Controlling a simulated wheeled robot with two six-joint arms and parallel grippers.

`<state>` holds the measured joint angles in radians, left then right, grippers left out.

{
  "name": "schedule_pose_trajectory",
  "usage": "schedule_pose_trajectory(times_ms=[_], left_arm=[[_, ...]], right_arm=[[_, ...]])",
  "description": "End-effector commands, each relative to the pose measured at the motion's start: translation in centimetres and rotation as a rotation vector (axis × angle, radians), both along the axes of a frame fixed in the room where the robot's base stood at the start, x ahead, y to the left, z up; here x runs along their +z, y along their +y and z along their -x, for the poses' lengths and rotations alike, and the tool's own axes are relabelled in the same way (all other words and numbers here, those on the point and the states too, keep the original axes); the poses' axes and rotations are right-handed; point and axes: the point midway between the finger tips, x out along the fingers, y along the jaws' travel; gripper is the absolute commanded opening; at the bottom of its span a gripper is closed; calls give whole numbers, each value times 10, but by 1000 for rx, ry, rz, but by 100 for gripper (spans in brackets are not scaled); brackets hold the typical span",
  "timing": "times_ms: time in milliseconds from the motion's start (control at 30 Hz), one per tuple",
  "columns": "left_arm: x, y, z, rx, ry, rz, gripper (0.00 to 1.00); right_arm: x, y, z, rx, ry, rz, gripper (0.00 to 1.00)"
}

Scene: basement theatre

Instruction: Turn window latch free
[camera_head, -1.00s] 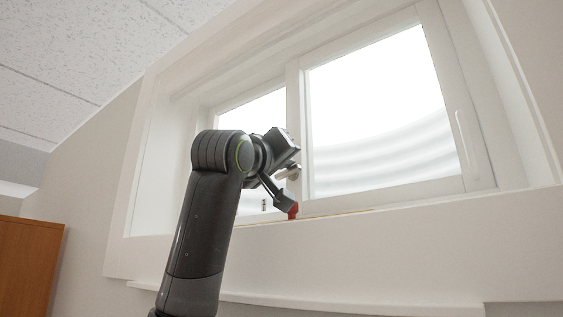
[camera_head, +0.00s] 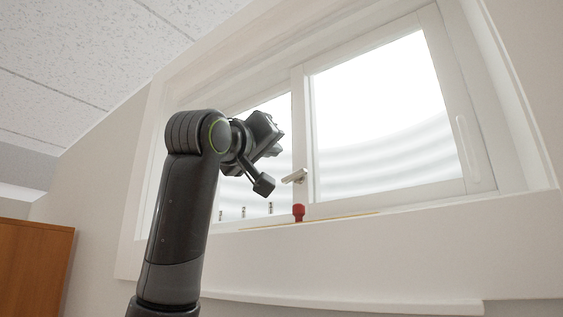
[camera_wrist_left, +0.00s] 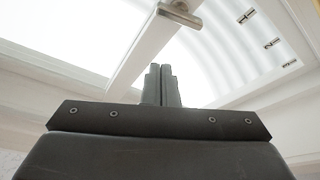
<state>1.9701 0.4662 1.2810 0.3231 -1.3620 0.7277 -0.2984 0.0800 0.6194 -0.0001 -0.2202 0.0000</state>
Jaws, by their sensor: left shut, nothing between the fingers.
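The window latch (camera_head: 295,176) is a small pale metal lever on the white post between the two panes. It slants, its left end lower than its right end in the head view. It also shows at the top of the left wrist view (camera_wrist_left: 180,14). My left gripper (camera_wrist_left: 161,84) is shut and empty, its fingers side by side, pointing toward the post and apart from the latch. In the head view my left gripper (camera_head: 277,150) is left of the latch, mostly seen from behind the wrist. My right gripper is in neither view.
A small red object (camera_head: 298,212) stands on the sill just below the latch. A thin yellowish strip (camera_head: 330,218) lies along the sill. The deep white window frame surrounds the work area. A wooden cabinet (camera_head: 33,262) is at the lower left.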

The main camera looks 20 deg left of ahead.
Motion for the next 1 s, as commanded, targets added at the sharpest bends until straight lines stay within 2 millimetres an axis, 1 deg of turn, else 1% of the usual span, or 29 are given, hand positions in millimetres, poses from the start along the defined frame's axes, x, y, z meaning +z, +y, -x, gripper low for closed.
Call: schedule_pose_trajectory(times_ms=[33, 200, 300, 467, 1000], left_arm=[[-7, 3, 8, 0, -4, 1, 0], [-11, 7, 25, 0, -2, 0, 0], [-11, 9, 30, 0, -2, 0, 0], [-11, 10, 33, 0, -1, 0, 0], [-11, 9, 33, 0, -1, 0, 0]], right_arm=[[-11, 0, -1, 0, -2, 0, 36], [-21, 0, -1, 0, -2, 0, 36], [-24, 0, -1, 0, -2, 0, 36], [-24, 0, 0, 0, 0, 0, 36], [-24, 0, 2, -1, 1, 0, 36]])
